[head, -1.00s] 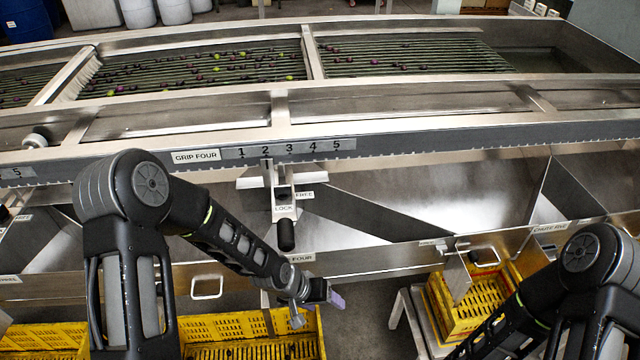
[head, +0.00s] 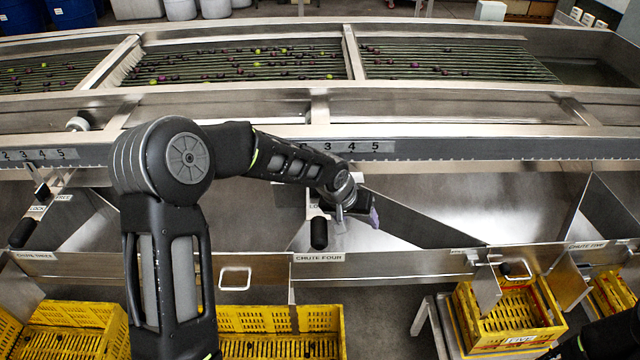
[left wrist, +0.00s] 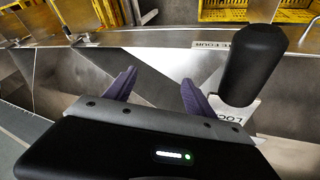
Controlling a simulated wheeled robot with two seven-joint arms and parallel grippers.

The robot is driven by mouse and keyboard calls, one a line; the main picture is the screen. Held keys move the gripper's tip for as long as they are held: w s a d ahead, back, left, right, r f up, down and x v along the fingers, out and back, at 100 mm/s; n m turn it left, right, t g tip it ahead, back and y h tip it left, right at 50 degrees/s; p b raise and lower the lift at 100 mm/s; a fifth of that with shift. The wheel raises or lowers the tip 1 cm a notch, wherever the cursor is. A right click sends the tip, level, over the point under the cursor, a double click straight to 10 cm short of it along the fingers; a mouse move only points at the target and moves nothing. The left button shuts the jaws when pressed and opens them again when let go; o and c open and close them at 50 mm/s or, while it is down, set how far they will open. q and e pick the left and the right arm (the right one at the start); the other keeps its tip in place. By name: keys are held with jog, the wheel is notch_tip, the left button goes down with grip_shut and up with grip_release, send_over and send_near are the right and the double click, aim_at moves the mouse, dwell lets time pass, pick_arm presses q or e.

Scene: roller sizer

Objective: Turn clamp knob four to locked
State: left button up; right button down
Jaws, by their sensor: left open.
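Clamp knob four is a black, rounded knob (head: 319,233) on a metal bracket above the chute four label (head: 319,257). In the left wrist view the knob (left wrist: 252,62) stands large, just right of my fingers, beside a plate lettered "LOC", the rest cut off or hidden. My left gripper (head: 358,218) is open and empty, slightly right of the knob; its purple fingers (left wrist: 155,92) are apart with nothing between them. My left forearm and wrist hide the upper bracket and part of the number scale. My right gripper is not seen.
A second black knob (head: 22,234) hangs at chute three, far left. Yellow crates (head: 75,328) stand below the chutes, and another crate (head: 510,318) sits on a stand at right. The roller bed (head: 240,62) carries small fruit behind the front rail.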

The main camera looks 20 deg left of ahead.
pick_arm(q)
jog(key=w+a+r+n+y, duration=0.1)
jog(key=a+r+n+y, duration=0.2)
jog(key=a+r, duration=0.7)
jog(key=shift+w+a+r+n+g+y, duration=0.3)
jog(key=shift+w+a+r+y, duration=0.05)
jog(key=shift+a+y, duration=0.3)
jog(key=shift+f, duration=0.15)
jog(key=p+x, duration=0.1)
jog(key=x, duration=0.6)
jog(key=shift+w+f+p, duration=0.1)
jog(key=shift+f+p, duration=0.2)
jog(key=shift+p, duration=0.05)
jog(key=shift+c, duration=0.2)
jog(key=c, duration=1.3)
